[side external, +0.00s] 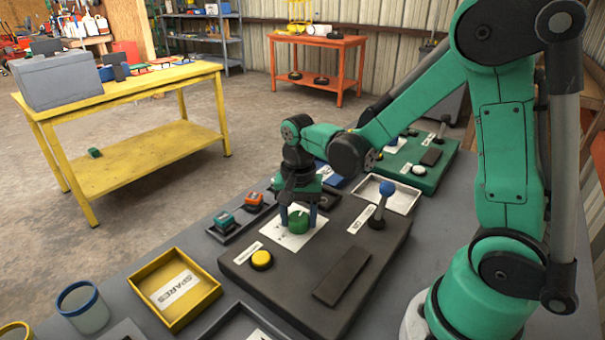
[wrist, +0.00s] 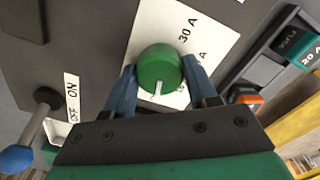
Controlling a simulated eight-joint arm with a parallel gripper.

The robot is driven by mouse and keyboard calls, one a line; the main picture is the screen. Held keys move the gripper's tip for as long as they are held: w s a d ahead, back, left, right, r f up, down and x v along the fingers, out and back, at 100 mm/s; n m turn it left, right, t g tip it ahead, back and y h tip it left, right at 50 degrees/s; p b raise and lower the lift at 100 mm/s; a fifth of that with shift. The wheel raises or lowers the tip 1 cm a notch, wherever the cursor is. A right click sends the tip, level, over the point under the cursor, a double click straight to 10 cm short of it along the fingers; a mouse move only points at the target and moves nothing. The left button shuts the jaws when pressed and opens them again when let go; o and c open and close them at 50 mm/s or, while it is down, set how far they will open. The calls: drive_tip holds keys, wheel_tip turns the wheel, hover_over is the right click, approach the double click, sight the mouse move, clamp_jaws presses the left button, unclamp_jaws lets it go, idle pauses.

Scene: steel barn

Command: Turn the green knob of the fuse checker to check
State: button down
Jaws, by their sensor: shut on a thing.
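The fuse checker (side external: 348,232) is a dark box on the grey bench. Its green knob (side external: 298,223) sits on a white label plate (side external: 280,238). In the wrist view the green knob (wrist: 158,72) has a white pointer mark facing the lower edge of the picture, towards my gripper. The label plate (wrist: 211,22) shows "30 A" and a second, partly hidden marking. My gripper (side external: 298,212) is down over the plate. Its blue fingers (wrist: 160,85) are shut on the knob, one on each side. The word "check" is not readable here.
The checker also carries a yellow button (side external: 261,260) and a blue-tipped lever (side external: 383,195) beside an ON/OFF label. A tray with fuses (side external: 240,218), a yellow SPARES tray (side external: 177,290) and a green box (side external: 412,165) stand close around it.

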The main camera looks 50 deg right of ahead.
sight(299, 219)
drive_tip(key=shift+c, duration=1.3)
unclamp_jaws()
drive_tip(key=shift+r, duration=2.85)
drive_tip(key=shift+s+a+r+n+t, duration=0.2)
drive_tip(key=shift+r+n+t, duration=0.1)
drive_tip(key=shift+n, duration=0.2)
drive_tip(key=s+a+r+n+t, duration=0.1)
drive_tip(key=n+t, duration=0.1)
drive_tip(key=n, duration=0.1)
drive_tip(key=s+a+r+n+t, duration=0.1)
drive_tip(key=n+t, duration=0.1)
drive_tip(key=n, duration=0.2)
drive_tip(key=s+a+r+n+t, duration=0.1)
drive_tip(key=n+t, duration=0.1)
drive_tip(key=n, duration=0.1)
drive_tip(key=shift+s+a+r+t, duration=0.15)
drive_tip(key=shift+s+r+t, duration=0.05)
drive_tip(key=shift+r+t, duration=0.1)
